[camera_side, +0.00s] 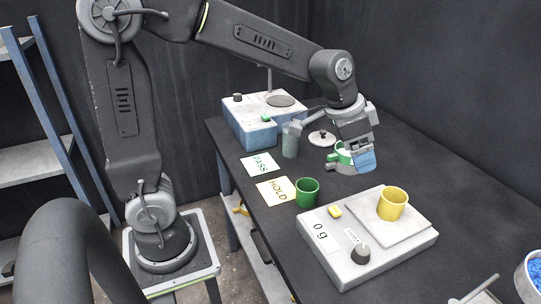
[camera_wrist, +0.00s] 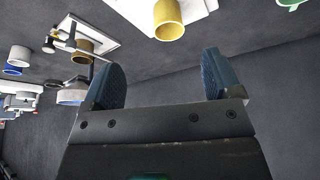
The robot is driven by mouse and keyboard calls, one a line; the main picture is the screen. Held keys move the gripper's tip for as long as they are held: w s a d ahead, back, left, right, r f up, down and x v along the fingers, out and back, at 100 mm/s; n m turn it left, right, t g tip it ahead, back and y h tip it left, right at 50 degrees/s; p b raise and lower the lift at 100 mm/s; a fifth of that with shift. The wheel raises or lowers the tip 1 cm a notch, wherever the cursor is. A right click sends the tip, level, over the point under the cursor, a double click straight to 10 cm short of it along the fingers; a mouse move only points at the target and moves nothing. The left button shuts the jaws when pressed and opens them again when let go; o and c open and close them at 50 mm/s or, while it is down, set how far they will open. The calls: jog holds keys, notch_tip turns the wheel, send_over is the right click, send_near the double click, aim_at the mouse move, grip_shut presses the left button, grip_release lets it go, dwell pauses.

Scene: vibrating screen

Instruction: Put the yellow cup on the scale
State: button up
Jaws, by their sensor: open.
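The yellow cup (camera_side: 392,204) stands upright on the square plate of the white scale (camera_side: 346,270). The scale has a dark knob, a yellow button and a display that reads 0 g. In the wrist view the yellow cup (camera_wrist: 168,22) is at the top, beyond the fingertips, with part of the white scale (camera_wrist: 200,8) around it. My gripper (camera_side: 356,164) is open and apart from the cup, above the table behind the scale. In the wrist view my gripper (camera_wrist: 162,64) has nothing between its fingers.
A green cup (camera_side: 307,192) stands by the HOLD card (camera_side: 272,191), near the PASS card (camera_side: 260,164). A white-and-green object (camera_side: 343,153) is partly hidden behind my gripper. A blue-and-white machine (camera_side: 252,125) stands at the back. A container with blue bits (camera_side: 533,277) is at the right.

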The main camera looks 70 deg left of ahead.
jog(key=s+a+n+y, duration=0.1)
jog(key=s+n, duration=0.1)
jog(key=s, duration=0.7)
jog(key=s+a+r+n+t, duration=0.1)
jog(key=s+a+n, duration=0.1)
jog(key=s, duration=0.7)
jog(key=shift+s+a+y, duration=0.25)
jog(key=shift+s+y, duration=0.15)
jog(key=shift+c, duration=0.4)
dwell(0.4)
